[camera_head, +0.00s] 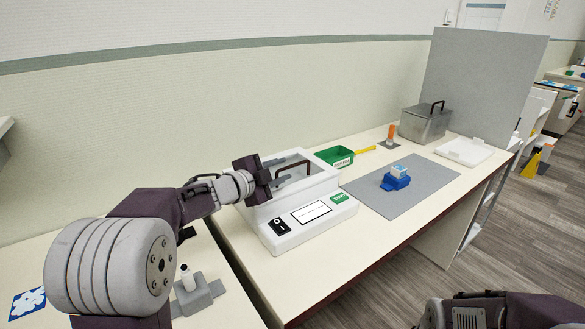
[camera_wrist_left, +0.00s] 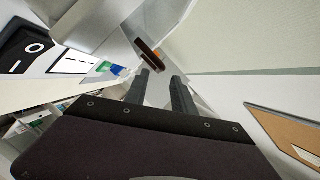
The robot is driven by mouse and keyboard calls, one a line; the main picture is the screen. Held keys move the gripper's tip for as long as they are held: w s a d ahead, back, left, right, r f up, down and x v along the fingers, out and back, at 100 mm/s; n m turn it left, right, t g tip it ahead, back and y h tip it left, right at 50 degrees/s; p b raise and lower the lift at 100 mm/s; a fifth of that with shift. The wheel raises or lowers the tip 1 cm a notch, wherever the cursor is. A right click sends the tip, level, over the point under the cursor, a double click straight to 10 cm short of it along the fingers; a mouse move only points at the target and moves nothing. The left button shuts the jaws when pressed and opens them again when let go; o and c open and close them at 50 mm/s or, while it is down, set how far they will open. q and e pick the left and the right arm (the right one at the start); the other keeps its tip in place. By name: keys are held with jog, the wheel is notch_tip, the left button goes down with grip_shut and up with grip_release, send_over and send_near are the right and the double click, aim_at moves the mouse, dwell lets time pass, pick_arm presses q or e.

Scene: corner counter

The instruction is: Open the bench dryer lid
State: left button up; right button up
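The bench dryer (camera_head: 330,212) is a white box on the counter, with a sloped front panel bearing a black switch, a white label and a green tag. Its lid (camera_head: 322,181) looks closed and carries a dark bar handle (camera_head: 293,166). My left gripper (camera_head: 288,168) is over the lid, at the handle. In the left wrist view, its two grey fingers (camera_wrist_left: 160,84) are apart with nothing between them. The handle (camera_wrist_left: 149,52) shows just beyond the fingertips; whether they touch cannot be told. My right gripper is not visible; only dark arm parts show at bottom right.
A grey mat (camera_head: 402,203) with a blue holder (camera_head: 396,182) lies to the right. A metal box (camera_head: 426,124) and white tray (camera_head: 465,151) are farther off. A grey stand (camera_head: 199,297) is nearer me.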

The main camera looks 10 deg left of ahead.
aim_at(290, 167)
pick_arm(q)
jog(key=x, duration=0.6)
jog(key=shift+w+f, duration=0.1)
jog(key=shift+w, duration=0.05)
grip_shut()
dwell(1.1)
